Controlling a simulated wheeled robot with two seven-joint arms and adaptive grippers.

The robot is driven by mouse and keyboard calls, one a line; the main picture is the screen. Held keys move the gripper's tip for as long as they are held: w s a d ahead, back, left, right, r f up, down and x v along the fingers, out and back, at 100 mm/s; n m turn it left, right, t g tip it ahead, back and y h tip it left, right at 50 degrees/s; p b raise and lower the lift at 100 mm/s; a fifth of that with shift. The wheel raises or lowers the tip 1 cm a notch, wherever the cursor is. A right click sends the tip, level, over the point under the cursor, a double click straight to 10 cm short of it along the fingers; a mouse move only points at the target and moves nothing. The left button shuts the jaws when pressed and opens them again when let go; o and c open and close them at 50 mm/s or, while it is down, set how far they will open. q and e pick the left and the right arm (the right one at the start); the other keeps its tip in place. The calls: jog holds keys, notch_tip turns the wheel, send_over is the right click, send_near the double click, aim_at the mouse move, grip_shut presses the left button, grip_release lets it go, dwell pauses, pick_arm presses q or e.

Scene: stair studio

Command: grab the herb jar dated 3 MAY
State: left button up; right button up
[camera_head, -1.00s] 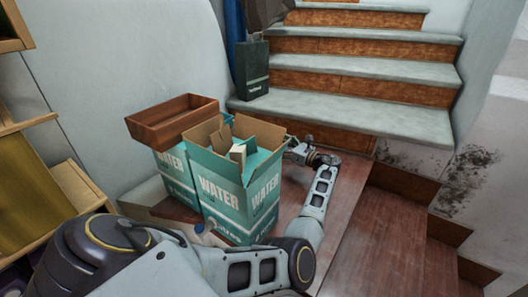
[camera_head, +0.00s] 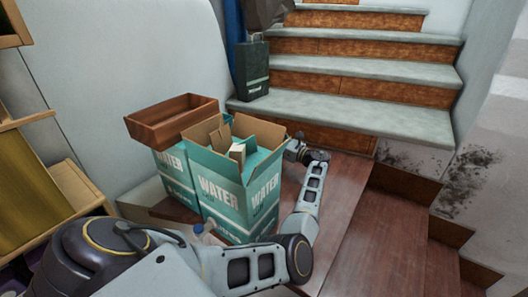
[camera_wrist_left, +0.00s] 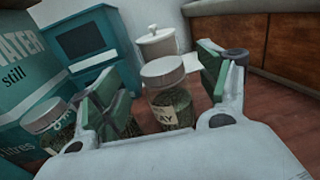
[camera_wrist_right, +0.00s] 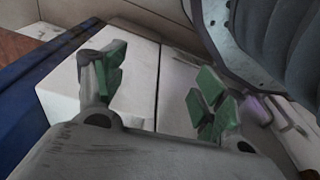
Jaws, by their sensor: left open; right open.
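In the left wrist view a glass jar (camera_wrist_left: 170,95) with a pale lid and dried green contents stands between the fingers of my left gripper (camera_wrist_left: 157,78). Its label shows "AY"; the rest of the date cannot be read. The left gripper is open, with the jar apart from the right finger; contact at the left finger is unclear. A second, similar jar (camera_wrist_left: 46,118) is at the left, partly behind the left finger. In the head view the water box hides the jars and my left fingers. My right gripper (camera_wrist_right: 162,75) is open and empty.
The open water carton (camera_head: 235,190) stands in front of the jars, with a brown wooden tray (camera_head: 172,122) behind left. A white lidded canister (camera_wrist_left: 160,45) and a teal box with a dark panel (camera_wrist_left: 88,50) stand behind the jars. Stairs (camera_head: 340,110) rise behind.

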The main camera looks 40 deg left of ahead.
pick_arm(q)
jog(key=shift+a+f+b, duration=0.15)
jog(key=shift+a+b, duration=0.35)
jog(key=shift+a, duration=0.4)
jog(key=shift+a+b, duration=0.45)
jog(key=shift+a, duration=0.3)
jog(key=shift+a+f, duration=0.1)
jog(key=shift+a, duration=0.7)
pick_arm(e)
notch_tip(320, 180, up, 8)
jog(key=w+a, duration=0.1)
jog(key=shift+a+r, duration=0.15)
jog(key=shift+a, duration=0.25)
jog(key=shift+s+f, duration=0.15)
jog(key=shift+f, duration=0.05)
